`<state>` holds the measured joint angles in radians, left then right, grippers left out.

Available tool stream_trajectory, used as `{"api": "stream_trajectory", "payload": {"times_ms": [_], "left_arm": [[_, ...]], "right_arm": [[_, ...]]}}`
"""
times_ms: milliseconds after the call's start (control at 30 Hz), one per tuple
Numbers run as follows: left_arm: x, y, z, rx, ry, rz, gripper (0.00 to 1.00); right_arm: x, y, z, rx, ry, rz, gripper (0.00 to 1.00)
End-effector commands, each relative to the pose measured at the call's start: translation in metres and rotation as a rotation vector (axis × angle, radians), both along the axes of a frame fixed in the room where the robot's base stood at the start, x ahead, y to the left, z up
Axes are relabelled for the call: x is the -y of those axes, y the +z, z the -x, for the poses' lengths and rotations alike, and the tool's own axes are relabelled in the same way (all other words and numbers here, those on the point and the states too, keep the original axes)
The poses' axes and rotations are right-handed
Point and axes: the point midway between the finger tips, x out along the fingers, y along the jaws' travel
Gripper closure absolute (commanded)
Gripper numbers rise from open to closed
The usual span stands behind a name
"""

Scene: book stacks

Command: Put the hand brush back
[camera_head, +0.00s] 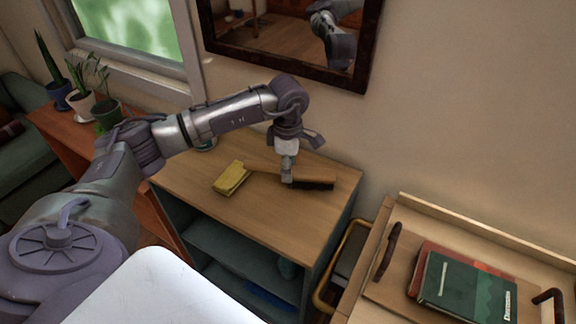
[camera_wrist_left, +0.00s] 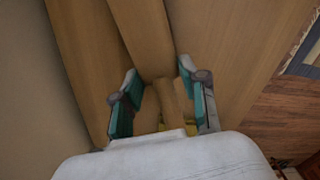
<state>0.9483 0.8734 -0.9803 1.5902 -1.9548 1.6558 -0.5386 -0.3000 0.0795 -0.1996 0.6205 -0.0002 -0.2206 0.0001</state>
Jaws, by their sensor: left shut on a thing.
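The hand brush (camera_head: 313,183) is at the back right of the wooden cabinet top, its dark bristled head to the right and its pale wooden handle to the left. My left gripper (camera_head: 287,175) points down over the cabinet and is shut on the brush where handle and head meet. In the left wrist view, the brush's wooden body (camera_wrist_left: 148,35) runs between the two teal-padded fingers (camera_wrist_left: 160,100). I cannot tell whether the brush touches the cabinet top (camera_head: 270,215) or is slightly raised. My right gripper is not in view.
A yellow sponge-like block (camera_head: 231,178) lies left of the brush, close to the handle. A trolley (camera_head: 452,222) with green and red books (camera_head: 468,288) stands at the right. Potted plants (camera_head: 80,100) stand at the left. A framed mirror (camera_head: 368,70) hangs behind.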

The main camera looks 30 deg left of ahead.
Motion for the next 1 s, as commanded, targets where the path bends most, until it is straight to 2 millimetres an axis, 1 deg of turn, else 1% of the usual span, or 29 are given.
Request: {"api": "stream_trajectory", "payload": {"times_ms": [100,133,267,300,567,667,700,767,867,1000], "left_arm": [[0.000,-0.004,0.000,0.001,0.000,0.000,0.89],[0.000,-0.004,0.000,0.000,0.000,0.000,0.55],[0.000,-0.003,0.000,0.000,0.001,0.000,0.33],[0.000,-0.003,0.000,0.000,0.001,-0.001,0.32],[0.000,-0.002,0.000,0.000,0.001,0.000,0.32],[0.000,0.004,0.000,0.000,0.001,0.000,0.32],[0.000,0.006,-0.001,0.002,0.001,0.000,0.32],[0.000,0.014,-0.001,0.003,0.001,0.000,0.32],[0.000,0.034,-0.001,0.005,0.001,0.000,0.32],[0.000,0.065,-0.001,0.006,0.000,0.001,0.32]], "right_arm": [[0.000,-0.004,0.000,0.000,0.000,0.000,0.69],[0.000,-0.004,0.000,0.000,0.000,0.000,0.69],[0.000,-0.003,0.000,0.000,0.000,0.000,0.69],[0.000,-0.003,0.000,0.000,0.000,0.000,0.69],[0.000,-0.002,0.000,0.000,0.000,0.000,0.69],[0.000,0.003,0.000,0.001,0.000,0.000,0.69],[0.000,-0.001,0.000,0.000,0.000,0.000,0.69],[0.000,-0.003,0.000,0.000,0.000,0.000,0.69],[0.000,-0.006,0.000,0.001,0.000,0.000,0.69],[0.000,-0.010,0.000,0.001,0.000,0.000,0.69]]}}
